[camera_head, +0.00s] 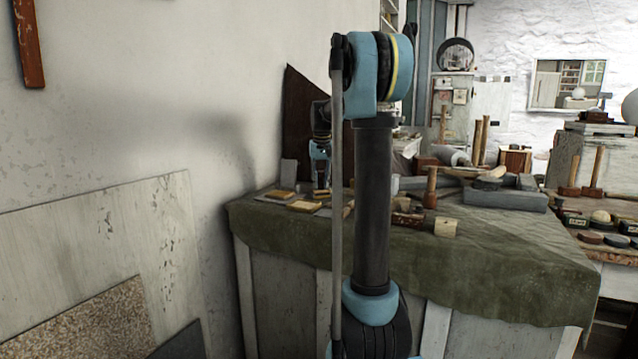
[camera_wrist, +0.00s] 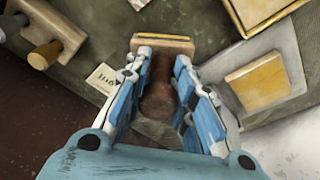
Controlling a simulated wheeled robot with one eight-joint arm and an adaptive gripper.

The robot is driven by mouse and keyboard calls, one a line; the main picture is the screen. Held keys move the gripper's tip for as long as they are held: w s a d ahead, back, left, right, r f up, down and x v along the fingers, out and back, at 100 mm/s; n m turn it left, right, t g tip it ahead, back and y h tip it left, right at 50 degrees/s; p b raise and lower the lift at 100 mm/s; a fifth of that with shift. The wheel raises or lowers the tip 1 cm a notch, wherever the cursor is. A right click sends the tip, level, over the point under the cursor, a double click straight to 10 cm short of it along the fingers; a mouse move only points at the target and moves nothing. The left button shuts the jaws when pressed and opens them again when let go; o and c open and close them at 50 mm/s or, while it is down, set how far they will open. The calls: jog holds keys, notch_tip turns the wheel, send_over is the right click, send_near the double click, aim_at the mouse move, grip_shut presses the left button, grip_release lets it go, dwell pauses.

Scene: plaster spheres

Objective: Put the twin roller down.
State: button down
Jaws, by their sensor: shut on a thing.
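In the wrist view my gripper (camera_wrist: 162,64) is shut around the brown wooden handle of what looks like the twin roller (camera_wrist: 159,98). A pale wooden crosspiece lies across the handle's far end, just past the fingertips. I cannot make out the rollers themselves. The green cloth-covered table (camera_wrist: 196,50) is below; I cannot tell whether the tool touches it. In the head view my gripper (camera_head: 320,167) is at the table's left end, partly hidden behind my arm, and the held tool cannot be made out there.
A small printed card (camera_wrist: 103,79) lies left of the gripper. A pale board with a yellowish block (camera_wrist: 257,84) lies close on the right; a framed block (camera_wrist: 262,10) is at the upper right. Wooden-handled tools (camera_wrist: 44,55) are at the upper left. The wall (camera_head: 180,100) stands left of the table.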

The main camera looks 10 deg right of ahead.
aim_at(321, 190)
jog(key=c, duration=1.3)
grip_release()
jog(key=r, duration=0.4)
jog(key=s+r, duration=0.1)
jog(key=r, duration=0.3)
jog(key=s+r, duration=0.1)
jog(key=r, duration=0.3)
jog(key=shift+a, duration=0.1)
jog(key=shift+f, duration=0.1)
